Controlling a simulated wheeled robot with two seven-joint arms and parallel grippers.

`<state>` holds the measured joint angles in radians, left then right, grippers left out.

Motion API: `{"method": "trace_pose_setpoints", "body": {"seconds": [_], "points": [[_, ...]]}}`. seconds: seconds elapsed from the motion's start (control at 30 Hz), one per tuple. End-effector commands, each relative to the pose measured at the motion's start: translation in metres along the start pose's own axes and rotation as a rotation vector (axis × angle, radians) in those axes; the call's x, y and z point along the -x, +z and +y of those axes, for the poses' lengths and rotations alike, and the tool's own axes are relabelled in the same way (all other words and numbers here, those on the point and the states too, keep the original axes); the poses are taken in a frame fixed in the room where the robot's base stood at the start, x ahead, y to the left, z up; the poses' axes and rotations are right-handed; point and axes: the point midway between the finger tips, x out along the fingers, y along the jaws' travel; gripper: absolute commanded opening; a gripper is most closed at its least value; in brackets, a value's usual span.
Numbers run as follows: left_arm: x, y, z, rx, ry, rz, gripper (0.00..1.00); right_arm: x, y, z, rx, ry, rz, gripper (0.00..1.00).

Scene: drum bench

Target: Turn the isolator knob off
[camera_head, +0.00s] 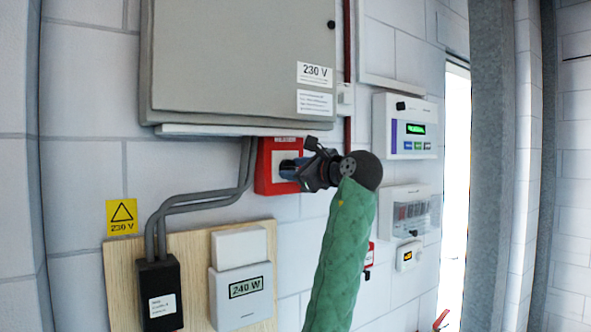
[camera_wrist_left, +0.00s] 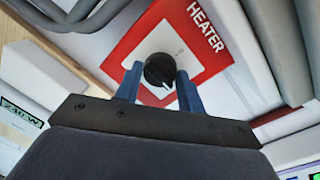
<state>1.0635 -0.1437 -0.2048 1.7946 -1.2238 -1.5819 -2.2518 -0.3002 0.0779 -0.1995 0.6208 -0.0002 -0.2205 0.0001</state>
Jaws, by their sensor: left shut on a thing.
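The isolator is a red square plate (camera_head: 265,184) on the wall below the grey cabinet. In the left wrist view its red frame (camera_wrist_left: 207,62) carries the word HEATER around a white middle. A round black knob (camera_wrist_left: 159,69) with a white pointer line sits at its centre. My left gripper (camera_wrist_left: 155,82) has its two blue fingers on either side of the knob, shut on it. In the head view my left gripper (camera_head: 290,169) reaches the plate from the right and hides the knob. My right gripper is not in view.
A grey cabinet (camera_head: 240,60) marked 230 V hangs just above the plate. Grey conduits (camera_head: 200,203) run down at its left to a black box (camera_head: 160,293). A meter (camera_head: 240,295) reading 240 W is on a wooden board below. Panels (camera_head: 405,128) hang at the right.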

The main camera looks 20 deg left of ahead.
Motion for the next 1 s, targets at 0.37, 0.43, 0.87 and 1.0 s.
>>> {"method": "trace_pose_setpoints", "body": {"seconds": [0.37,0.43,0.87,1.0], "points": [[0.001,-0.001,0.001,0.147,0.006,0.013,0.16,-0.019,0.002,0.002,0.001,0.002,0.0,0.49],[0.001,-0.001,0.001,0.194,0.009,0.017,0.16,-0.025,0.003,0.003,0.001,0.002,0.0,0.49],[0.001,0.0,0.001,0.506,0.027,0.045,0.16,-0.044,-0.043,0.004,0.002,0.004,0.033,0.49],[0.001,0.001,0.002,0.629,0.035,0.056,0.16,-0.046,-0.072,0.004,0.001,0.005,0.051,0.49]]}}
